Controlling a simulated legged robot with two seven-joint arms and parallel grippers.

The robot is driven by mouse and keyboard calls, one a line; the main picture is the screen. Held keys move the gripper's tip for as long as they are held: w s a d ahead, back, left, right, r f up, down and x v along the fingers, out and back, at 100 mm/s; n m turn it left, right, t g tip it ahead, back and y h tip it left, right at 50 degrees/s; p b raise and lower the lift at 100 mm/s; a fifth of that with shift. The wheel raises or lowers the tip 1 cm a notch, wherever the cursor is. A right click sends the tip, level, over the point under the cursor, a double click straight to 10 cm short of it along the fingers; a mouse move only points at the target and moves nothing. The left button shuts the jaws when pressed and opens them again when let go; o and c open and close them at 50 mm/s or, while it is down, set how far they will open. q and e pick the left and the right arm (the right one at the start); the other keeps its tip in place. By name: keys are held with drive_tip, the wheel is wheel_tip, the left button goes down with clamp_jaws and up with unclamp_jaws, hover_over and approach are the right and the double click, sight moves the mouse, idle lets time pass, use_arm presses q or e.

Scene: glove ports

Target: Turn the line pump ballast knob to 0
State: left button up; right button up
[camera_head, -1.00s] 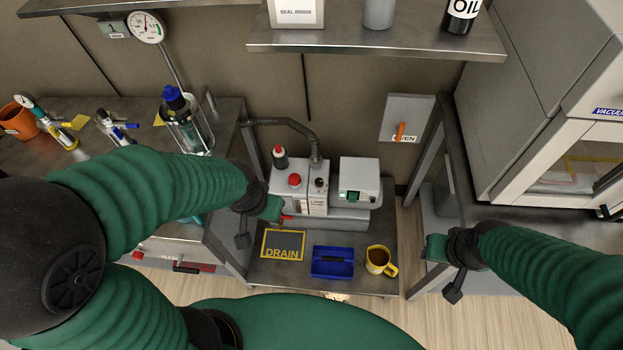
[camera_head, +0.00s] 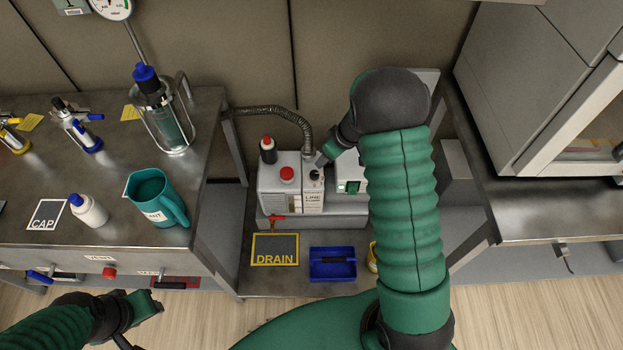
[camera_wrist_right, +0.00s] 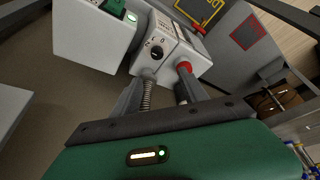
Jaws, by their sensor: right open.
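The line pump (camera_head: 290,185) is a pale grey box on the low shelf, with a "LINE" label. A small black knob (camera_head: 316,174) sits on its top right part. In the right wrist view the knob (camera_wrist_right: 156,52) has a light pointer mark, and it lies just beyond the fingers. My right gripper (camera_head: 320,160) is right above and beside the knob. In the wrist view the right gripper (camera_wrist_right: 160,92) is open, fingers apart, with no visible contact on the knob. My left gripper (camera_head: 152,303) is at the lower left, away from the pump; its opening is unclear.
A red cap (camera_head: 287,173) and a dark red-topped bottle (camera_head: 268,152) stand near the knob. A ribbed hose (camera_head: 285,117) rises behind. A grey box (camera_head: 350,177) stands right of the pump. A DRAIN mat (camera_head: 275,249) and blue tray (camera_head: 332,264) lie in front.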

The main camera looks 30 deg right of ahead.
wheel_tip(320, 180, down, 3)
drive_tip(key=b, duration=0.2)
approach(314, 173)
drive_tip(key=x, duration=0.3)
drive_tip(key=d+x, duration=0.1)
drive_tip(key=x, duration=0.1)
drive_tip(key=shift+s+f, duration=0.15)
drive_tip(key=shift+f, duration=0.1)
drive_tip(key=shift+w+a+f, duration=0.25)
drive_tip(key=shift+a+f, duration=0.05)
drive_tip(key=shift+f, duration=0.2)
drive_tip(key=shift+w+a+f, duration=0.25)
drive_tip(key=shift+a+f, duration=0.05)
drive_tip(key=shift+f, duration=0.15)
drive_tip(key=shift+w+a+f, duration=0.2)
drive_tip(key=shift+w+f, duration=0.05)
drive_tip(key=shift+f, duration=0.15)
drive_tip(key=shift+d+f, duration=0.1)
drive_tip(key=shift+d, duration=0.2)
drive_tip(key=shift+c, duration=1.6)
use_arm(q)
drive_tip(key=shift+d+f, duration=0.15)
drive_tip(key=shift+f, duration=0.4)
drive_tip(key=shift+d+f, duration=0.15)
drive_tip(key=shift+f, duration=0.4)
use_arm(e)
drive_tip(key=shift+a, duration=0.1)
clamp_jaws()
